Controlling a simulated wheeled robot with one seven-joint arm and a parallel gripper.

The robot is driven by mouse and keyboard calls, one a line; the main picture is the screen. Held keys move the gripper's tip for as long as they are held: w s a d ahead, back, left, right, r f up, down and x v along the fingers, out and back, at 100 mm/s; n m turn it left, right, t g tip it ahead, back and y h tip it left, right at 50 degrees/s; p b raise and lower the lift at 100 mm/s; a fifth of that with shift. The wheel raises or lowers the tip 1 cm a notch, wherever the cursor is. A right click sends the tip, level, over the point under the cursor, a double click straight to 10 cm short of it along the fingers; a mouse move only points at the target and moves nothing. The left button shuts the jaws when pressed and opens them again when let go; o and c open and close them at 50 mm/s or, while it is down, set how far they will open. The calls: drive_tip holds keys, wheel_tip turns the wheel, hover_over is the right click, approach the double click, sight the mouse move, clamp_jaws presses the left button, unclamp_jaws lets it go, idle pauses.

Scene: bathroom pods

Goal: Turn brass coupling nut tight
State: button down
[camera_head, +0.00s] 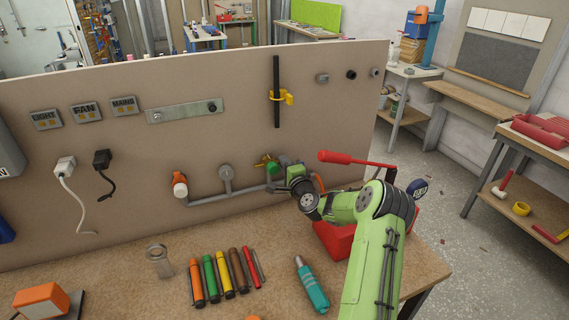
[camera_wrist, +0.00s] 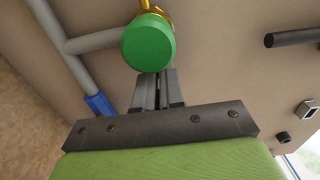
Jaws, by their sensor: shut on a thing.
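Brass fittings (camera_head: 264,160) sit on the upright board at the right end of the grey pipe. A round green knob (camera_wrist: 148,42) stands in front of brass metal (camera_wrist: 152,5) in the wrist view. My gripper (camera_wrist: 158,82) is at this fitting, its dark fingers close together and reaching up to the lower edge of the knob. In the head view my gripper (camera_head: 281,174) meets the fittings just right of the brass. The knob hides the fingertips and the coupling nut between them, so its fit in the jaws cannot be seen.
The grey pipe (camera_head: 235,193) runs left to an orange-ended fitting (camera_head: 180,186). A red-handled lever (camera_head: 350,159) is close to my arm. Coloured markers (camera_head: 221,274), a teal cylinder (camera_head: 312,286) and a metal ring piece (camera_head: 159,262) lie on the bench below.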

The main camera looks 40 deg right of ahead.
drive_tip(key=shift+f, duration=0.15)
drive_tip(key=c, duration=1.2)
unclamp_jaws()
drive_tip(key=shift+c, duration=0.2)
drive_tip(key=shift+s, duration=0.1)
drive_tip(key=b+v, duration=0.5)
drive_tip(key=v, duration=1)
drive_tip(key=shift+s, duration=0.3)
drive_tip(key=shift+a, duration=0.15)
